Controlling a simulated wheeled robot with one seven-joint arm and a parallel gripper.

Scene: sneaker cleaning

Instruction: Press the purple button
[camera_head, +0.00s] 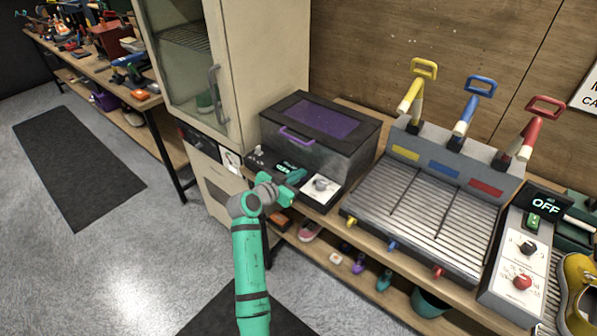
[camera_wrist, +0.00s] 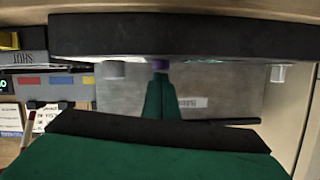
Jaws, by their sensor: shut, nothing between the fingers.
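In the head view my gripper (camera_head: 298,177) is at the control panel in front of the dark box with a purple-windowed lid (camera_head: 318,116). The button is not visible there.
A white panel with a knob (camera_head: 320,186) sits just right of my gripper. A ribbed tray with yellow, blue and red levers (camera_head: 420,205) stands farther right. A glass-door cabinet (camera_head: 195,75) is at the left. Small items lie on the shelf below.

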